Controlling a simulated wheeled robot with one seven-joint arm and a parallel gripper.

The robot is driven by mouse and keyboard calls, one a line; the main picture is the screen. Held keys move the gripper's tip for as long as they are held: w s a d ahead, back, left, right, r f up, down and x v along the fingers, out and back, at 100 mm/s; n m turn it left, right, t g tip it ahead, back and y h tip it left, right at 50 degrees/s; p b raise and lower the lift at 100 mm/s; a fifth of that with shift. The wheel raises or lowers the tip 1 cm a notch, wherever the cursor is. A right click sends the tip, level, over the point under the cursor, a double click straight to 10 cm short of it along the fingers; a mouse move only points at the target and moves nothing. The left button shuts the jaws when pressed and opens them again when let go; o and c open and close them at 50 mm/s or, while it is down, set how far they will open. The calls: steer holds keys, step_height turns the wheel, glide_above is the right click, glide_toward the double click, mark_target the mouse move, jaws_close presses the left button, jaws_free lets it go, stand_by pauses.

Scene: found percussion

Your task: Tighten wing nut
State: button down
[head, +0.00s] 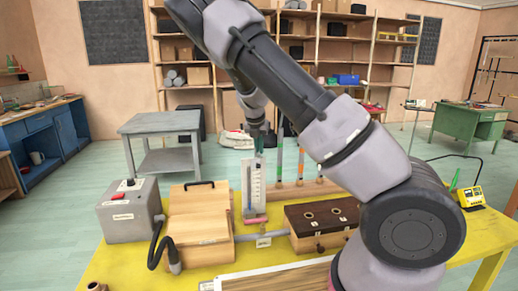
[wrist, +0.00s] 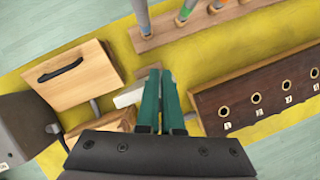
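I cannot make out a wing nut in either view; it is too small or hidden. A white upright gauge board (head: 254,187) with a scale stands in the middle of the yellow table, a pink piece at its foot. My gripper (head: 259,146) is above the top of this board, pointing down. In the wrist view, the two green fingers of my gripper (wrist: 161,75) lie close together with only a thin gap and nothing seen between them. A white edge (wrist: 128,97), likely the board's top, shows just left of the fingers.
On the yellow table (head: 258,274) stand a wooden box with a black handle (head: 200,214), a grey switch box (head: 128,216) with a dark hose, and a dark-topped box with holes (head: 325,212). Several coloured tubes (head: 279,160) stand behind on a wooden base (wrist: 199,27).

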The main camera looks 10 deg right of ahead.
steer(key=shift+s+d+f, duration=0.1)
steer(key=shift+m+h, duration=0.3)
steer(key=shift+m, duration=0.2)
steer(key=shift+s+d+f+m+g+h, duration=0.15)
steer(key=shift+m+g, duration=0.1)
steer(key=shift+m, duration=0.35)
steer(key=shift+w+d+r+m+g+h, duration=0.15)
steer(key=shift+m+g, duration=0.1)
steer(key=shift+m, duration=0.35)
steer(key=shift+s+a+m, duration=0.1)
steer(key=shift+m, duration=0.2)
steer(key=shift+a, duration=0.1)
steer(key=shift+d+m+g+h, duration=0.25)
steer(key=shift+m+g+h, duration=0.05)
steer(key=shift+m, duration=0.6)
steer(key=shift+s+a+m+g, duration=0.15)
steer(key=shift+m+g, duration=0.25)
steer(key=shift+m, duration=0.8)
